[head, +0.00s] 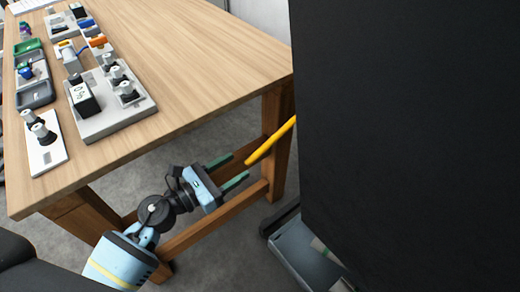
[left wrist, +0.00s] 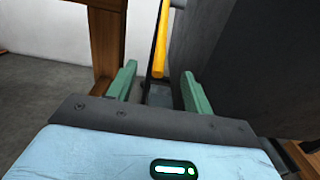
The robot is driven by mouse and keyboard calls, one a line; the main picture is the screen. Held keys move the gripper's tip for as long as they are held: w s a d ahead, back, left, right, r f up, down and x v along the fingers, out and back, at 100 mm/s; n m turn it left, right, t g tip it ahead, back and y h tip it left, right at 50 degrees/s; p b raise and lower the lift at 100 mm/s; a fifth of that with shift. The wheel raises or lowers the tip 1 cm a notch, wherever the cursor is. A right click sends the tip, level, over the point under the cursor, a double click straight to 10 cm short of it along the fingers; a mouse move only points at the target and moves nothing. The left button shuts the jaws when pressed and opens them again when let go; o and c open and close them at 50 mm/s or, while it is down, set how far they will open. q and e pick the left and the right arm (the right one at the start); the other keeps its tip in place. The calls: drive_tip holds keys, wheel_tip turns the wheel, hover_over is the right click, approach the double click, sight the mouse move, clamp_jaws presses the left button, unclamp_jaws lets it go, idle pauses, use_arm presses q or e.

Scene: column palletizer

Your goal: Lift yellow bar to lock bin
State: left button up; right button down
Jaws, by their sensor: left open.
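The yellow bar (head: 270,140) slants up to the right beside a large dark panel (head: 410,120) at the right of the head view. Its right end is hidden behind the panel. It also shows in the left wrist view (left wrist: 161,42), upright in the picture, between and beyond the fingers. My left gripper (head: 238,167) is open and empty, with green fingers pointing toward the bar. The bar's near end lies just past the fingertips; I see no clear contact. A grey bin-like part (head: 303,258) stands low beneath the panel; I cannot tell whether it is the bin. My right gripper is not in view.
A wooden table (head: 200,60) fills the upper left, with several small parts and trays on it. Its leg (head: 277,130) and lower rail (head: 215,222) are close to my left gripper. Grey floor (head: 235,240) is open below.

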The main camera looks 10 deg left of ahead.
sight(260, 152)
use_arm(q)
drive_tip(key=shift+x, duration=4.55)
drive_tip(key=c, duration=1)
